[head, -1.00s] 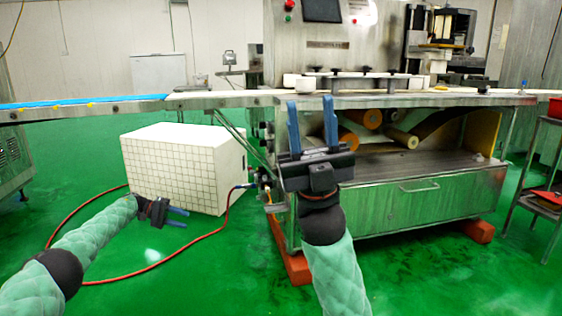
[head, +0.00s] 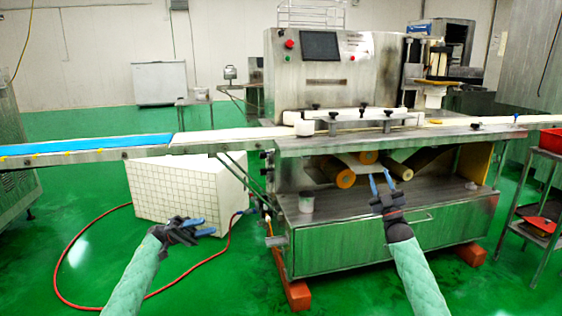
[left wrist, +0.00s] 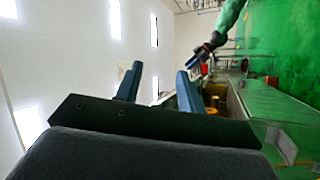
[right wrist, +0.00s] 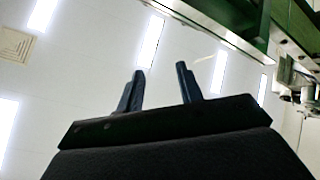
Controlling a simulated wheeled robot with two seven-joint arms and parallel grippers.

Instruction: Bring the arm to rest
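My left gripper (head: 200,227) is in front of the white gridded box at the left. Its two blue fingers are apart with nothing between them, as the left wrist view (left wrist: 158,75) also shows. My right gripper (head: 380,175) is in front of the machine's lower bay, fingers pointing up. Its fingers are apart and empty in the right wrist view (right wrist: 160,70). The encrusting machine (head: 350,85) stands behind both grippers. Neither gripper visibly holds anything.
A conveyor with a blue belt (head: 100,146) runs to the left. The gridded box (head: 190,188) stands below it. A red-tray cart (head: 540,190) is at right. A red hose (head: 68,255) lies on the green floor.

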